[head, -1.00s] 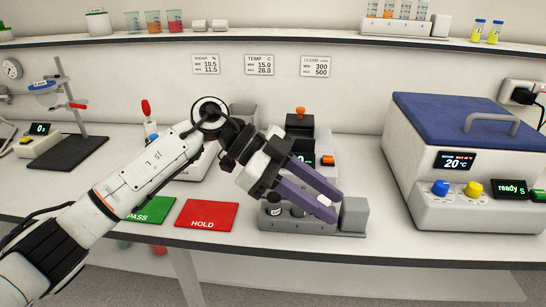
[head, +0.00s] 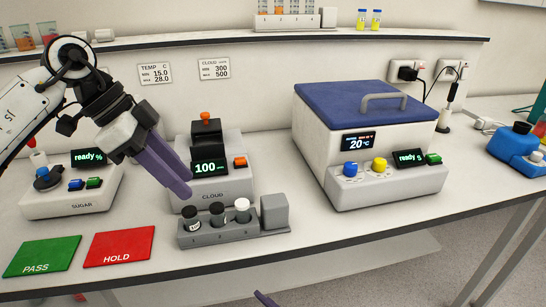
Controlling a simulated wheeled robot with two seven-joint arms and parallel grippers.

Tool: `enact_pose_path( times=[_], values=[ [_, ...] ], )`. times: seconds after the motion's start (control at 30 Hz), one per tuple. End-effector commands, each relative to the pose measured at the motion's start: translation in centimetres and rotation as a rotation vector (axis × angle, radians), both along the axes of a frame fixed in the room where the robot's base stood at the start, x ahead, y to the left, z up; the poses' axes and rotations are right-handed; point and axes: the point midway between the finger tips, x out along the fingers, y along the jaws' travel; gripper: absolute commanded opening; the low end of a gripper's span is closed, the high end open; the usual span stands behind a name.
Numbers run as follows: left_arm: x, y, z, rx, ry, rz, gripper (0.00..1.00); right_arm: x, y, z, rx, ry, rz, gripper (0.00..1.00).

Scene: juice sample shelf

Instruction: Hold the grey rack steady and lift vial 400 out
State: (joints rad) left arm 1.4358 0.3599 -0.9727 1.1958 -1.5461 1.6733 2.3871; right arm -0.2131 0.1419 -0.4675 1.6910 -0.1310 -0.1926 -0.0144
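The grey rack (head: 232,235) stands on the bench with three vials in a row. The left vial (head: 193,225) and the middle vial (head: 218,221) have black caps; the right vial (head: 243,216) has a white cap. Their labels are too small to read, so I cannot tell which is vial 400. A grey block (head: 274,212) rises at the rack's right end. My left gripper (head: 183,190) hangs above and behind the rack's left end, with its purple fingers overlapping and nothing visibly held. Only a purple tip of my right gripper (head: 265,299) shows at the bottom edge.
The CLOUD meter (head: 212,180), reading 100, stands close behind the rack. The SUGAR meter (head: 75,190) is left, a blue-lidded heater box (head: 365,140) right. Green PASS (head: 42,257) and red HOLD (head: 119,246) mats lie left. Bench right of the rack is clear.

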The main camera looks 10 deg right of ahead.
Motion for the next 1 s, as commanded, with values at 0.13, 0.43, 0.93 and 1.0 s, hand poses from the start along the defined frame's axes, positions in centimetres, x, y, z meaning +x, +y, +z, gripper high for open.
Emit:
enact_pose_path(
  times=[0.13, 0.43, 0.93, 1.0],
  values=[
    [0.0, 0.0, 0.0, -0.001, 0.0, -0.001, 0.31, 2.5, 8.2, 3.8, 0.031, -0.148, 0.162, 0.52],
    [0.0, 0.0, 0.0, -0.001, 0.0, -0.001, 0.31, -0.2, 25.0, 8.6, 0.056, -0.382, 0.615, 0.52],
    [0.0, 0.0, 0.0, -0.001, 0.0, -0.001, 0.31, -14.0, 34.3, 12.5, -0.504, -1.572, 1.365, 0.52],
    [0.0, 0.0, 0.0, -0.001, 0.0, -0.001, 0.31, -14.1, 31.5, 13.2, -0.573, -1.839, 1.401, 0.52]
  ],
)
